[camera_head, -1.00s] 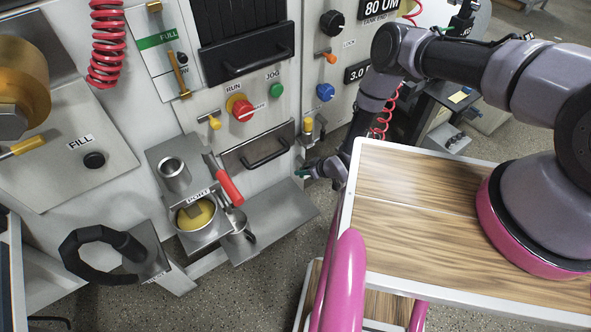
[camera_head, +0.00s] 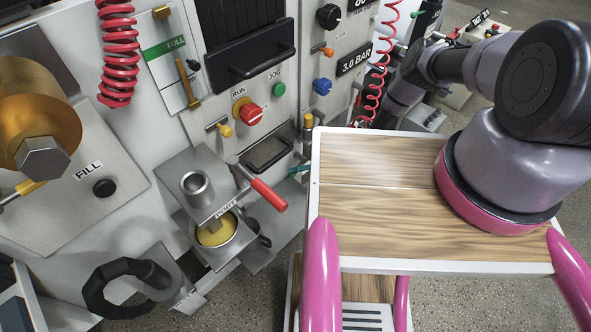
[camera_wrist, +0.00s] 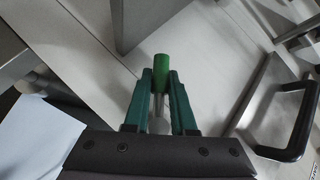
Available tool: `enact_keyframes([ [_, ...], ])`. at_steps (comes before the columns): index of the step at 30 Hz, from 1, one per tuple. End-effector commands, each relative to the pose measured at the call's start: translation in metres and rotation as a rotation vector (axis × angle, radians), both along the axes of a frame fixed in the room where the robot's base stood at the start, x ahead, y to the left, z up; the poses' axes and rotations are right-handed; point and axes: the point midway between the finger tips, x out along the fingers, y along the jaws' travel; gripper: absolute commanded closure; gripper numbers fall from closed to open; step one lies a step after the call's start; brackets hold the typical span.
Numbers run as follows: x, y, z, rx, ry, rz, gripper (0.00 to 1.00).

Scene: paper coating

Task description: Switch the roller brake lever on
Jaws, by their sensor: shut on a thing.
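My gripper (camera_wrist: 161,88) shows in the wrist view with its dark green fingers closed around a slim rod with a bright green cylindrical end (camera_wrist: 161,66). This looks like a lever handle, but no label on it is readable, so I cannot tell for sure that it is the roller brake lever. In the head view only a small teal fingertip (camera_head: 298,169) of the gripper shows, at the machine front beside the wooden top's left edge. The rest of the gripper and the held handle are hidden there.
A black drawer handle (camera_wrist: 290,120) is close on the right in the wrist view. In the head view a red-handled lever (camera_head: 268,195), a metal pot (camera_head: 228,238) and a yellow-tipped lever (camera_head: 221,130) are nearby. My wooden top (camera_head: 370,170) hides part of the machine.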

Motion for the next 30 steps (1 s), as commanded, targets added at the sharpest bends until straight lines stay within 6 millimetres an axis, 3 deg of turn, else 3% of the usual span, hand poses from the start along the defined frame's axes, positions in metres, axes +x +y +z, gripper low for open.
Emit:
enact_keyframes([
  [9,-0.0013,0.0025,0.0047,0.083,0.097,-0.003,1.00],
  [26,-0.0016,0.0036,0.0067,0.102,0.118,-0.003,1.00],
  [27,-0.0016,0.0036,0.0067,0.102,0.118,-0.003,0.61],
  [28,-0.0017,0.0036,0.0066,0.102,0.118,-0.003,0.49],
  [30,-0.0020,0.0035,0.0065,0.101,0.117,-0.003,0.47],
])
